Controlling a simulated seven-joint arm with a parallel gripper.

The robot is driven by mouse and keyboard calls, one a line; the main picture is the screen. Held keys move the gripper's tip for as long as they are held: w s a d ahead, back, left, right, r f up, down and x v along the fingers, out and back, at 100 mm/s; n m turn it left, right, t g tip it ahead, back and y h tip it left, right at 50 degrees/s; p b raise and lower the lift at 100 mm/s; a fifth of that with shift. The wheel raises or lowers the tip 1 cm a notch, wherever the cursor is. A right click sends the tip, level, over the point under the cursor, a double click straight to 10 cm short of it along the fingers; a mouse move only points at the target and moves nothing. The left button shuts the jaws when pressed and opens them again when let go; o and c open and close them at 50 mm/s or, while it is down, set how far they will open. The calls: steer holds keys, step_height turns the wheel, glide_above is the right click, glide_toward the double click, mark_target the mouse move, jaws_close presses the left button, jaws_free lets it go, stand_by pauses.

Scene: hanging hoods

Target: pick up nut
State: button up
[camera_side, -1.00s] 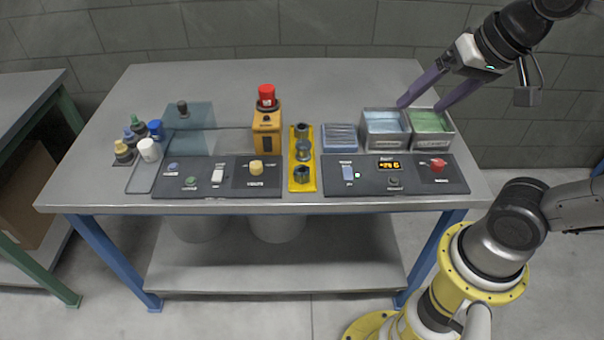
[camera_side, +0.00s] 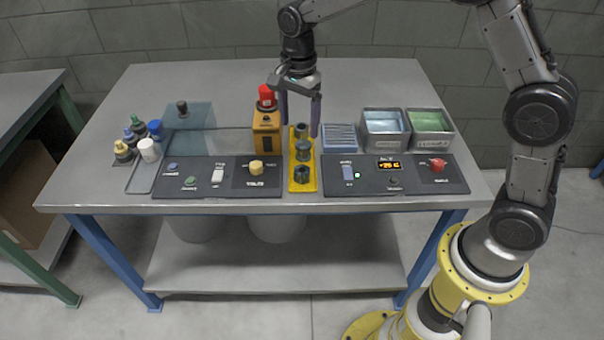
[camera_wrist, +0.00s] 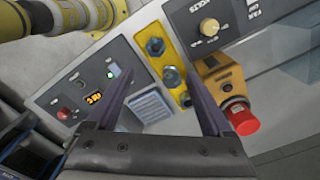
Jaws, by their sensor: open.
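A yellow plate (camera_side: 293,187) near the middle of the table holds a row of small dark parts. The front one (camera_side: 302,174) looks like a hexagonal nut; the middle one (camera_side: 304,153) is grey-blue and rounded. The back part (camera_side: 301,131) sits by my fingers. I cannot tell for certain which is the task's nut. The wrist view shows the plate (camera_wrist: 147,28), with the nut-like part (camera_wrist: 155,47) at its far end.
An orange box with a red button (camera_side: 267,94) stands close left of my gripper. A blue ribbed block (camera_side: 339,137) and two metal bins (camera_side: 384,131) (camera_side: 431,129) stand to the right. Control panels (camera_side: 236,184) (camera_side: 400,184) flank the plate's front.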

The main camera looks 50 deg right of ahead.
glide_above(302, 166)
steer(key=f, duration=0.5)
steer(key=a+f, duration=0.1)
steer(key=f, duration=0.2)
steer(key=shift+s+f, duration=0.1)
steer(key=shift+f, duration=0.1)
steer(key=shift+s+f, duration=0.2)
steer(key=shift+f, duration=1.15)
steer(key=shift+s+f, duration=0.15)
steer(key=shift+f, duration=1.15)
jaws_close()
